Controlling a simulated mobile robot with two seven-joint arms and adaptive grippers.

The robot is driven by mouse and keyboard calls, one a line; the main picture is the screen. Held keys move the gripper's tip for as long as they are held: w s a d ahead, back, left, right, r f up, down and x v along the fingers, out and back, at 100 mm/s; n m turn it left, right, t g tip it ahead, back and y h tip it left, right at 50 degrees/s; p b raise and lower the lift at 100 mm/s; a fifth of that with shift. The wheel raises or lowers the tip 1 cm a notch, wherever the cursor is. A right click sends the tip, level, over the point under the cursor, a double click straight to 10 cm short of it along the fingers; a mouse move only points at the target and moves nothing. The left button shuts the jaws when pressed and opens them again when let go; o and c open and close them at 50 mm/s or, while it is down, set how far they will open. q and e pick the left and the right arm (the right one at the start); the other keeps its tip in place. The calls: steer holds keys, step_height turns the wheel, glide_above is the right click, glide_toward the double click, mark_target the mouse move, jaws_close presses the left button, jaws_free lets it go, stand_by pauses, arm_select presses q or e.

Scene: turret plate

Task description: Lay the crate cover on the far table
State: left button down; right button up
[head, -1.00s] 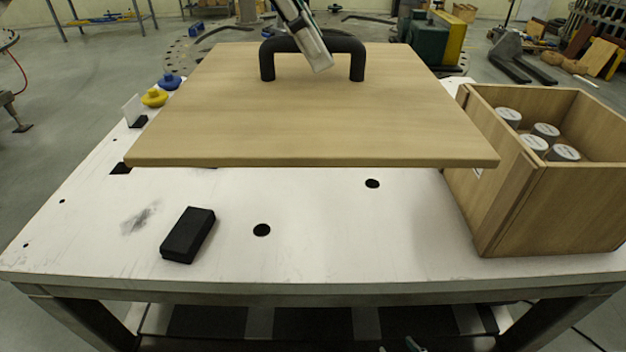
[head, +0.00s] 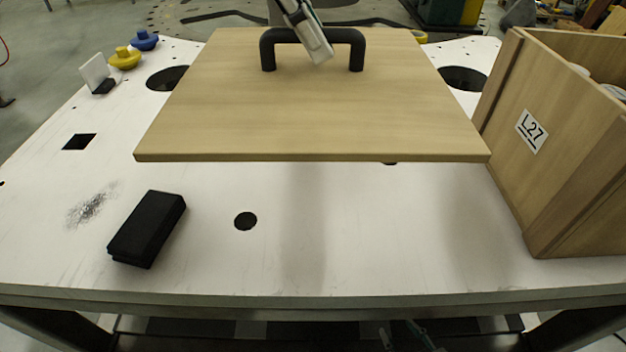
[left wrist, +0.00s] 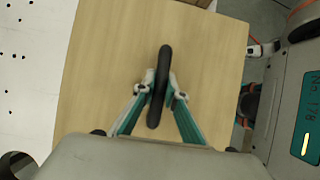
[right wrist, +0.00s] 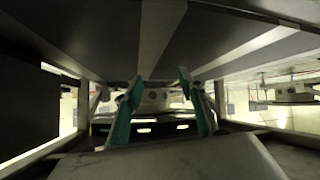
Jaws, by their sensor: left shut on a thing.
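The crate cover (head: 310,115) is a flat square wooden board with a black arched handle (head: 343,37). My left gripper (head: 308,38) is shut on that handle, which also shows between its fingers (left wrist: 161,92) in the left wrist view. The cover hangs roughly level above the white table (head: 330,250), and faint shadows lie on the tabletop in front of it. My right gripper (right wrist: 163,105) is open and empty below a tabletop; part of it shows under the front edge in the head view (head: 410,337).
An open wooden crate (head: 560,150) labelled L27 stands on the table's right, close to the cover, with pale-topped items inside. A black block (head: 147,228) lies front left. Yellow (head: 125,58) and blue (head: 144,40) knobs and a small white plate (head: 95,72) stand back left. The front middle is clear.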

arm_select(q)
steer(key=shift+f+b, duration=1)
steer(key=shift+f, duration=8.95)
steer(key=c, duration=2.3)
jaws_free()
steer(key=shift+f, duration=0.1)
steer(key=shift+o, duration=1.3)
